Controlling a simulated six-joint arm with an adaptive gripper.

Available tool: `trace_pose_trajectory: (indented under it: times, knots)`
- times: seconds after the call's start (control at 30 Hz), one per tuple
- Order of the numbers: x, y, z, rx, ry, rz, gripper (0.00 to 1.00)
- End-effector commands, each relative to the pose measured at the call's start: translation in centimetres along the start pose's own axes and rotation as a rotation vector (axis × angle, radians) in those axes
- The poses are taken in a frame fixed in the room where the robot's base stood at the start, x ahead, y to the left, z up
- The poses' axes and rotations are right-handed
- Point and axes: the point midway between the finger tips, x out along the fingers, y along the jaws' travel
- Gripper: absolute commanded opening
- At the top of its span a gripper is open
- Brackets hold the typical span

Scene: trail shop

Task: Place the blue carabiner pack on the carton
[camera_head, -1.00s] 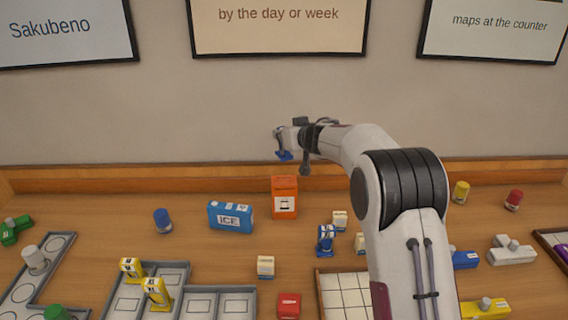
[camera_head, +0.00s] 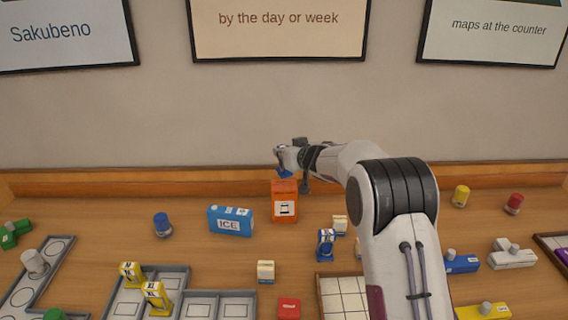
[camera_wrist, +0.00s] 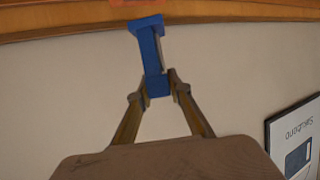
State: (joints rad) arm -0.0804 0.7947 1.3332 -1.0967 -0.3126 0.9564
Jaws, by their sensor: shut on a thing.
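The orange carton (camera_head: 284,207) stands upright near the back of the counter; a strip of orange, likely its top, shows at the upper edge of the wrist view (camera_wrist: 136,2). My gripper (camera_wrist: 159,84) is shut on the blue carabiner pack (camera_wrist: 149,45), holding it by one end. In the head view a little of the blue pack (camera_head: 285,174) shows just above the carton's top, below my gripper (camera_head: 284,162). I cannot tell whether pack and carton touch.
A blue ICE box (camera_head: 230,220) stands left of the carton, with a blue jar (camera_head: 162,224) farther left. Another blue pack (camera_head: 326,242) and a small cream box (camera_head: 340,225) stand front right. Yellow packs (camera_head: 156,296) stand in a grey tray (camera_head: 222,296).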

Motion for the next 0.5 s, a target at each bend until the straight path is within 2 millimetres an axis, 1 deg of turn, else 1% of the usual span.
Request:
trace_pose_trajectory:
  times: [0.13,0.23,0.5]
  knots:
    - [0.1,0.0,0.1,0.001,0.001,0.0,0.0]
    - [0.2,0.0,0.5,0.0,0.0,0.0,0.0]
    - [1.1,0.0,2.7,0.002,-0.001,0.001,0.0]
